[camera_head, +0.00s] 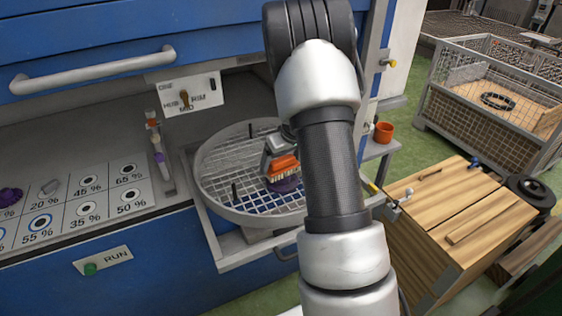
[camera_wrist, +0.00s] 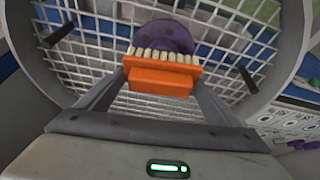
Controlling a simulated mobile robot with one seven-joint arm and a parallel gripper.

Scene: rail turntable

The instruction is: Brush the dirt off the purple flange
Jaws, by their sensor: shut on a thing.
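The purple flange (camera_head: 285,184) sits on the round mesh turntable (camera_head: 216,205). It is partly covered by my gripper and the brush in the head view, and it also shows in the wrist view (camera_wrist: 168,36). My gripper (camera_head: 279,160) is shut on an orange brush (camera_head: 283,164) with pale bristles. In the wrist view the brush (camera_wrist: 160,80) lies between the fingers, its bristles at the flange's near edge. I cannot tell whether the bristles touch the flange. No dirt can be made out on the visible part of the flange.
Dark pegs (camera_head: 234,193) stand up from the turntable. A blue cabinet with a percentage chart (camera_head: 88,203) and a RUN button (camera_head: 90,269) is at left. A selector panel (camera_head: 190,95) hangs behind. An orange cup (camera_head: 384,132) and a wooden crate (camera_head: 440,215) are at right.

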